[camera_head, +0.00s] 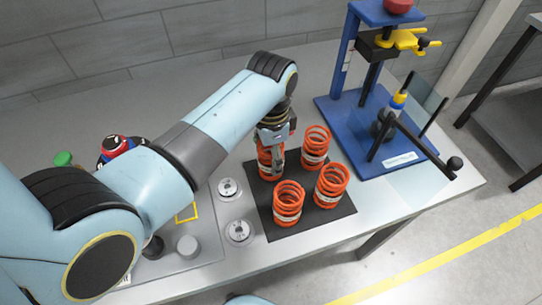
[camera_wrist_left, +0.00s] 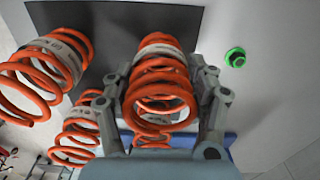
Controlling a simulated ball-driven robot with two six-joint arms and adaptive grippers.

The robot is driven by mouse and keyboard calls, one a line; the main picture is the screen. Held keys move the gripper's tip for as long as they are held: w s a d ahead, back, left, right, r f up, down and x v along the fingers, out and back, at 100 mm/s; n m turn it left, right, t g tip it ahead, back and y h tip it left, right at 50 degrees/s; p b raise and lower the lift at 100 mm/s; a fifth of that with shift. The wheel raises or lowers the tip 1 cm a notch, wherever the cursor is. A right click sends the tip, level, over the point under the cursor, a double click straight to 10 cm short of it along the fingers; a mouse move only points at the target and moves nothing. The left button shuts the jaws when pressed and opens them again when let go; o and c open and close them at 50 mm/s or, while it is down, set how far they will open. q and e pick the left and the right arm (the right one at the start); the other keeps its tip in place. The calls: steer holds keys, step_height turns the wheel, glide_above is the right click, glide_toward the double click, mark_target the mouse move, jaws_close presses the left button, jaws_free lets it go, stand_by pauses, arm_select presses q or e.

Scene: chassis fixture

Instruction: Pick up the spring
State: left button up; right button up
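Several orange coil springs with pale label bands stand upright on a black mat (camera_head: 268,212). My left gripper (camera_head: 272,135) points down at the back-left spring (camera_head: 265,164), its fingers on either side of it. In the left wrist view this spring (camera_wrist_left: 160,88) sits between the two fingers of the gripper (camera_wrist_left: 162,72). The fingertips are close to its sides, but I cannot tell whether they press on it. The other springs stand back right (camera_head: 315,146), front right (camera_head: 331,186) and front left (camera_head: 288,204). My right gripper is not in view.
A blue press stand (camera_head: 385,150) with a black lever stands on the table right of the mat. Round metal discs (camera_head: 239,232) lie left of the mat. A green-and-black knob (camera_wrist_left: 235,57) shows in the left wrist view. The table's front edge lies close to the mat.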

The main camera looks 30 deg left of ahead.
arm_select(q)
steer(key=c, duration=0.7)
steer(key=shift+r, duration=0.1)
